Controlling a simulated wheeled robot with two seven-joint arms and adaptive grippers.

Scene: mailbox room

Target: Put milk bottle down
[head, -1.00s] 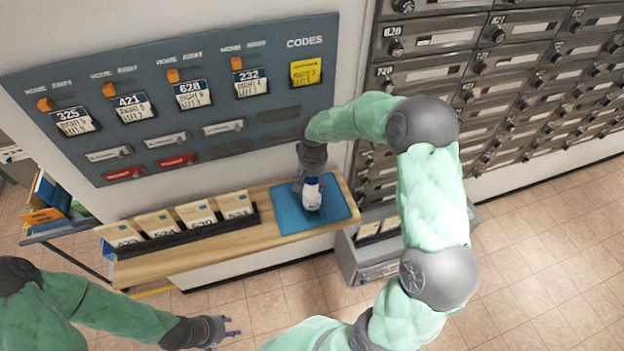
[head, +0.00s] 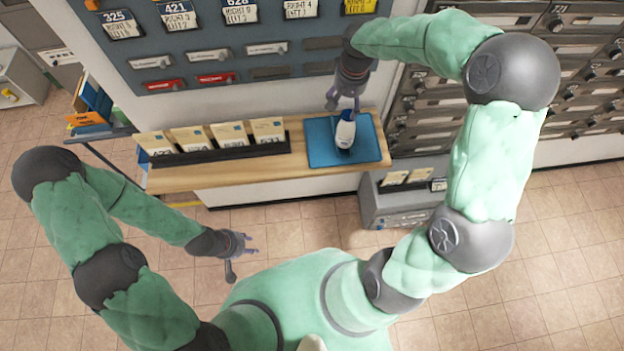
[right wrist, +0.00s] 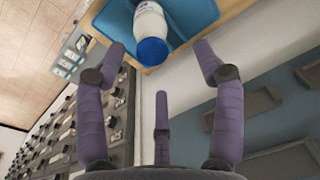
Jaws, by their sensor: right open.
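The milk bottle (head: 345,131), white with a blue cap, stands on the blue mat (head: 325,145) on the wooden shelf. In the right wrist view the bottle (right wrist: 150,25) shows past the fingertips, its blue cap toward me. My right gripper (head: 341,100) is open just behind and above the bottle. In the right wrist view its spread fingers (right wrist: 160,75) have nothing between them, and a gap shows to the cap. My left gripper (head: 240,258) is empty with its fingers apart, low over the floor in front of the shelf.
A dark rack with several cards (head: 215,135) stands on the shelf left of the mat. The codes board (head: 220,45) is on the wall behind. Metal mailboxes (head: 440,110) are at the right. A grey box (head: 395,205) stands below the shelf's right end.

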